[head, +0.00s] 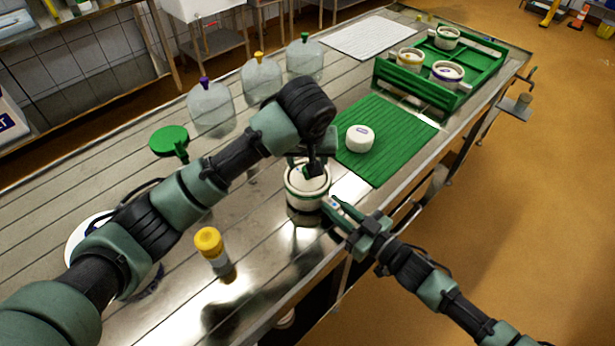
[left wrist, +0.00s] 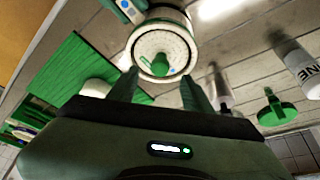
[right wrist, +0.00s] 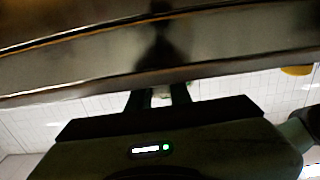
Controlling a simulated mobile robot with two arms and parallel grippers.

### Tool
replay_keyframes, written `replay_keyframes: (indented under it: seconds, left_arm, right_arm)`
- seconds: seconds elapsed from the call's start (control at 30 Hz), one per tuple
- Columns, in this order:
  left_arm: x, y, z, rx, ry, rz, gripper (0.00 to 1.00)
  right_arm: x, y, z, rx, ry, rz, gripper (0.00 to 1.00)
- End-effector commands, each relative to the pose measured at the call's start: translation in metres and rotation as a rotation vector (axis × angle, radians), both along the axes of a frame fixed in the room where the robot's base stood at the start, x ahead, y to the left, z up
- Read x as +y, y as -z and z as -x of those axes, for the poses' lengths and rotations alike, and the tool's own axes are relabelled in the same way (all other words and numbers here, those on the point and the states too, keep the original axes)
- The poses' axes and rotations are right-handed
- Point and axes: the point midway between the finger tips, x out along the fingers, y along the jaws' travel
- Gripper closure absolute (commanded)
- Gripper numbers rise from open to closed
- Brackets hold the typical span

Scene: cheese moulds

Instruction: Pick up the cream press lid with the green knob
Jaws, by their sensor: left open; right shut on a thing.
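The cream press lid (left wrist: 149,45) with its green knob (left wrist: 162,64) sits inside a white mould (head: 306,206) with green bands, upright on the metal table. The lid also shows in the head view (head: 300,180), partly covered by my left gripper (head: 313,168). My left gripper is open above the lid; in the left wrist view its fingers (left wrist: 160,84) point toward the knob, with nothing between them. My right gripper (head: 331,208) is shut on the mould at its right side. The right wrist view is mostly dark table edge, and the hold is hard to see there.
A green mat (head: 388,152) with a white cheese (head: 360,138) lies behind the mould. A green tray (head: 483,82) holds three moulds. Clear domed containers (head: 262,80), a green round-topped object (head: 169,141) and a yellow-capped bottle (head: 210,243) stand to the left.

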Motion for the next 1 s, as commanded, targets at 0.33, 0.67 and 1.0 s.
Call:
replay_keyframes:
  seconds: [0.33, 0.67, 1.0]
  left_arm:
    - [0.000, 0.035, -0.011, -0.001, 0.000, 0.000, 0.50]
    - [0.000, 0.035, -0.011, -0.001, 0.000, 0.000, 0.92]
    - [-0.001, 0.033, -0.011, -0.002, 0.000, 0.001, 1.00]
  right_arm:
    - [0.000, 0.000, 0.000, 0.000, 0.000, 0.000, 1.00]
    - [0.000, 0.000, 0.000, 0.000, 0.000, 0.000, 1.00]
    - [0.000, 0.000, 0.000, 0.001, 0.000, 0.001, 1.00]
